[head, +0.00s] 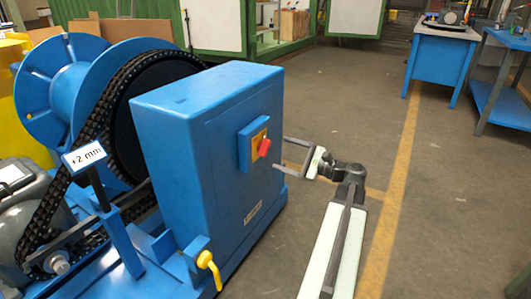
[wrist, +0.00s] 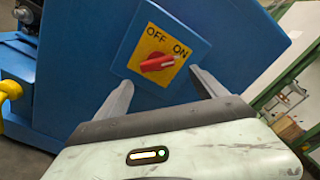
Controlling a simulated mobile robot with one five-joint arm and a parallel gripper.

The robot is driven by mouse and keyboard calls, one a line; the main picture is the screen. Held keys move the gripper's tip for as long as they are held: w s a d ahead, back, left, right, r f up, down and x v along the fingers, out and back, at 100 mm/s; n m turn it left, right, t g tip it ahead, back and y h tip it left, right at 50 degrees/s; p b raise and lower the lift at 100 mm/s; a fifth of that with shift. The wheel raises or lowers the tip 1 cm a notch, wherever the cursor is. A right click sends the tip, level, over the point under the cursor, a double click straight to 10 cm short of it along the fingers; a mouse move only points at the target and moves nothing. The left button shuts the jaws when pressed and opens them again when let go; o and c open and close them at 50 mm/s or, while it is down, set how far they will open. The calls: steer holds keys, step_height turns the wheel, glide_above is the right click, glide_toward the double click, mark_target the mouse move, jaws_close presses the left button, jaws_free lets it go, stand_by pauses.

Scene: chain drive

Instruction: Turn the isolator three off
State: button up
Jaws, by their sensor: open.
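The isolator is a red rotary handle (wrist: 157,63) on a yellow plate (wrist: 148,48) marked OFF and ON, set in a blue square mount on the blue cabinet (head: 200,125). In the wrist view the handle's paler end points toward ON. In the head view the red handle (head: 264,147) sits on the cabinet's right face. My gripper (head: 284,153) is open beside that face. In the wrist view its two fingers (wrist: 163,92) stand apart, one at the lower left and one at the lower right of the handle, with nothing between them. I cannot tell whether they touch the panel.
A black chain (head: 97,120), a blue drum (head: 75,80) and a "+2 mm" sign (head: 84,156) are to the left. Blue workbenches (head: 440,60) stand at the back right.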

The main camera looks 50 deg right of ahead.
mark_target(265, 148)
steer(key=x, duration=0.6)
steer(key=shift+w+a, duration=0.25)
steer(key=shift+c, duration=0.3)
